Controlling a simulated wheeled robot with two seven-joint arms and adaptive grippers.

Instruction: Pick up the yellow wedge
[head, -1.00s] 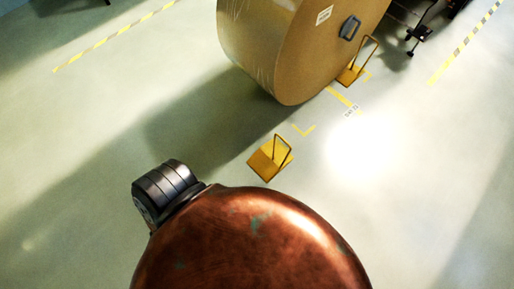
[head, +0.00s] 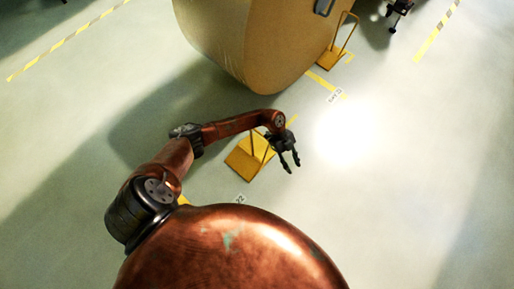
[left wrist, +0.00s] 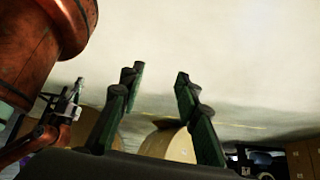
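A yellow wedge (head: 246,163) with an upright handle frame lies on the floor in front of the roll; my left forearm and wrist cover part of it. A second yellow wedge (head: 330,60) with a tall handle stands beside the big kraft roll (head: 245,45). My left gripper (head: 291,165) is just right of the nearer wedge in the head view, open and empty. In the left wrist view its two fingers (left wrist: 160,72) stand apart with nothing between them, and the roll (left wrist: 172,146) shows beyond.
Yellow floor markings and a small label (head: 335,96) lie between the wedges. A dark stand (head: 397,14) is at the top right. The pale floor right of the left gripper is clear, with a bright glare patch.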

